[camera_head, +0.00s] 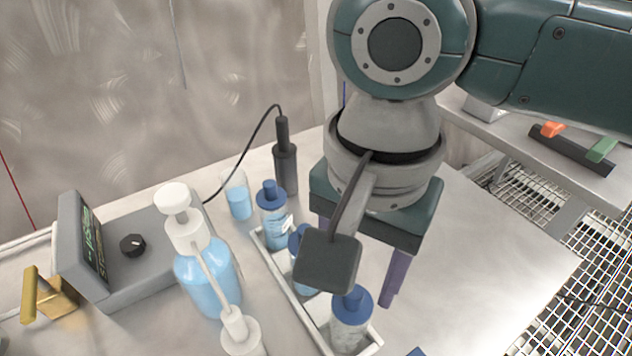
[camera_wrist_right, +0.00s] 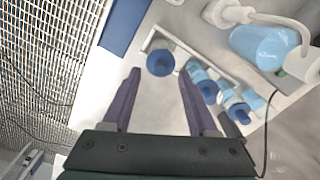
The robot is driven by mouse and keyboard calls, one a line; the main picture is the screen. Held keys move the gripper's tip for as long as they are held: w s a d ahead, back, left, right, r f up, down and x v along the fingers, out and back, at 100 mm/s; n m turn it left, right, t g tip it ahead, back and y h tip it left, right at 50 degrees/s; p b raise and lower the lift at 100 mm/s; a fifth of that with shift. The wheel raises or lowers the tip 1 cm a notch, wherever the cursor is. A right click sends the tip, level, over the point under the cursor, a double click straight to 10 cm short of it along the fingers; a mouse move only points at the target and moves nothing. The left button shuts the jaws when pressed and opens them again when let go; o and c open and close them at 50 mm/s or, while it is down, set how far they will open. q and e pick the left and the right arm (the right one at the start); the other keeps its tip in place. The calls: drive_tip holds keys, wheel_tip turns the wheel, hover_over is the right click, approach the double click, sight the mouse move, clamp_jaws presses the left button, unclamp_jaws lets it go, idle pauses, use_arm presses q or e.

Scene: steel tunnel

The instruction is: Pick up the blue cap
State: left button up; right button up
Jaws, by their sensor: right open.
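Three clear bottles with blue caps stand in a white tray: the near cap (camera_head: 352,302), the middle cap (camera_head: 298,238) and the far cap (camera_head: 269,192). Which is the task's blue cap I cannot tell. In the right wrist view, the near cap (camera_wrist_right: 160,62) lies just past the fingertips, in line with the gap. The other two, the middle cap (camera_wrist_right: 206,88) and far cap (camera_wrist_right: 238,112), sit to its right. My right gripper (camera_wrist_right: 159,76) is open, purple fingers apart with nothing between them. In the head view my wrist camera partly hides the middle bottle. My left gripper is out of view.
The tray (camera_head: 279,277) stands beside a pump bottle (camera_head: 206,278) of blue liquid. A beaker (camera_head: 239,200), a black handheld tool (camera_head: 285,168) and a grey device (camera_head: 130,252) stand behind. A flat blue object (camera_wrist_right: 126,24) lies near the tray. The table's right part is clear.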

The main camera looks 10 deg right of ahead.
sight(353, 300)
wheel_tip(353, 300, down, 2)
drive_tip(key=shift+f, duration=0.2)
clamp_jaws()
idle(0.4)
